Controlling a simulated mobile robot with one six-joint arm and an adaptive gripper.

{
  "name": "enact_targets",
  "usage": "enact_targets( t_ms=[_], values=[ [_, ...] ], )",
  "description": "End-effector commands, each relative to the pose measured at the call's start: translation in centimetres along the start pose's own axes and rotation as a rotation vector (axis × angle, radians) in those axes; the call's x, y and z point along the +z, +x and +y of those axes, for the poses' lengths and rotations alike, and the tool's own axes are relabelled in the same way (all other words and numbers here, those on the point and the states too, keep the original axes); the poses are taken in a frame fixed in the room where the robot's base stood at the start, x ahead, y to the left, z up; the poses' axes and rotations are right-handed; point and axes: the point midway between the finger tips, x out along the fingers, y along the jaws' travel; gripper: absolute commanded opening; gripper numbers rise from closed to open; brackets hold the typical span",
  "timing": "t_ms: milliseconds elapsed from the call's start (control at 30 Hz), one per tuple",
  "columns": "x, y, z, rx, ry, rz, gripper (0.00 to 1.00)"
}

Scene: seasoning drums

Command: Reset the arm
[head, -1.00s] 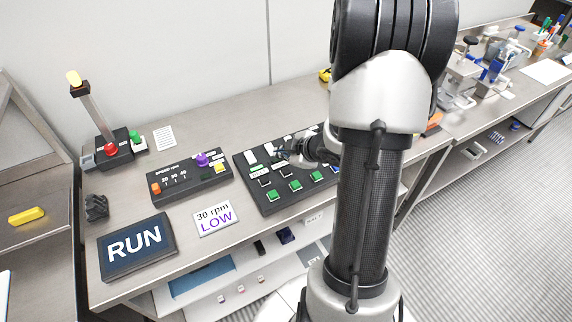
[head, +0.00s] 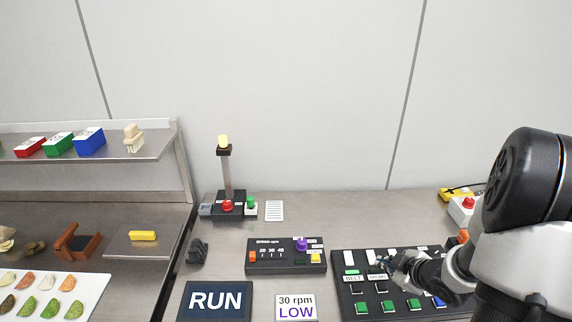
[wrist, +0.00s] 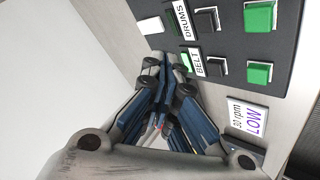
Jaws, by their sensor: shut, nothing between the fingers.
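My gripper (head: 388,264) is at the upper left part of the black button panel (head: 345,309), near the white labels of its BELT and DRUMS columns. In the wrist view my gripper (wrist: 165,65) has its fingers together with nothing held, tips by the panel edge close to the BELT label (wrist: 198,64). I cannot tell whether the tips touch the panel. My arm fills the right side of the head view and hides the panel's right end. Green buttons (head: 388,306) line the panel's lower row.
A speed box (head: 270,268) with a purple knob, a RUN screen (head: 215,301) and a "30 rpm LOW" card (head: 296,306) lie left of the panel. A signal lamp post (head: 227,175) stands behind. A shelf (head: 160,150) with coloured boxes is at left.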

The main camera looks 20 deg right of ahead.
Motion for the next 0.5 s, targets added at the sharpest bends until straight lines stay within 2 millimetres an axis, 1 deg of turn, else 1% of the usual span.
enact_targets(
  t_ms=[67,133,167,233,267,300,367,400,467,500],
  values=[
    [-0.2,-0.2,0.2,0.006,0.000,-0.009,0.00],
    [-1.0,-0.7,0.9,0.023,0.002,-0.036,0.00],
    [-1.4,-1.1,1.3,0.034,0.005,-0.053,0.00],
    [-2.9,-2.4,2.4,0.070,0.024,-0.106,0.00],
    [-3.6,-3.2,2.8,0.088,0.037,-0.133,0.00],
    [-4.7,-4.4,3.2,0.112,0.064,-0.168,0.00],
    [-6.5,-6.4,3.4,0.147,0.113,-0.214,0.00],
    [-7.6,-7.8,3.2,0.164,0.152,-0.242,0.00],
    [-9.2,-10.1,2.5,0.183,0.216,-0.273,0.00],
    [-10.1,-11.6,1.7,0.189,0.263,-0.290,0.00]
  ],
)
